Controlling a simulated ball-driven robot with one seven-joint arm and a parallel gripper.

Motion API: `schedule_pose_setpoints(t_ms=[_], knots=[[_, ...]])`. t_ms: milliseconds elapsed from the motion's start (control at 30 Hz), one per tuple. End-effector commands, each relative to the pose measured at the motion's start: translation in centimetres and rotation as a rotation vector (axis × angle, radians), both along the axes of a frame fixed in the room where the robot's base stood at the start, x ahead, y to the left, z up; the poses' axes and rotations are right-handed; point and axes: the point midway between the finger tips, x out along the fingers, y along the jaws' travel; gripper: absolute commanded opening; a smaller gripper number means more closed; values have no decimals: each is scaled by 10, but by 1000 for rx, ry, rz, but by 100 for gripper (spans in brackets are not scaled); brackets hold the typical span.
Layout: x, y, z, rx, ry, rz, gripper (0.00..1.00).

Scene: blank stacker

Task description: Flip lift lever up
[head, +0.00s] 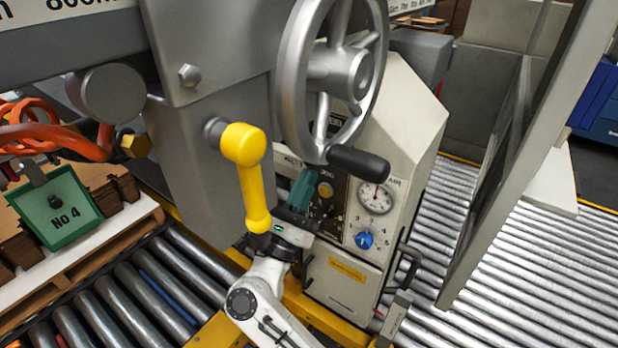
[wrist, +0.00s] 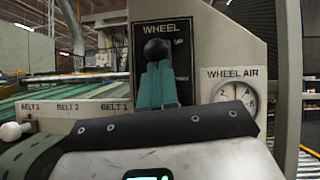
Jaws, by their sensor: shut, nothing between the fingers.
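In the wrist view a lever's black ball knob (wrist: 156,49) stands on a black plate (wrist: 177,62) marked WHEEL, with smaller lettering that seems to read UP. No label reading LIFT is legible. My gripper (wrist: 156,70) shows teal fingers, shut and empty, just below the knob and in front of the lever's shaft, which they hide. I cannot tell whether they touch it. In the head view my gripper (head: 302,188) is at the left edge of the dark control panel (head: 322,208) on the cream cabinet, below the handwheel.
A yellow handle (head: 255,185) hangs left of my gripper, close to my wrist. The large grey handwheel (head: 320,75) and its black grip (head: 357,163) are just above. A dial gauge (head: 375,198) and blue knob (head: 364,240) sit right. Roller conveyors (head: 530,270) flank the cabinet.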

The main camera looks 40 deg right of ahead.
Motion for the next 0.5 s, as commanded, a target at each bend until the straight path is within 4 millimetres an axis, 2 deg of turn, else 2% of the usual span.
schedule_pose_setpoints(t_ms=[33,267,500], knots=[[-1,2,10,39,3,1,0],[-2,6,20,187,33,0,0],[-2,8,26,186,35,-1,0]])
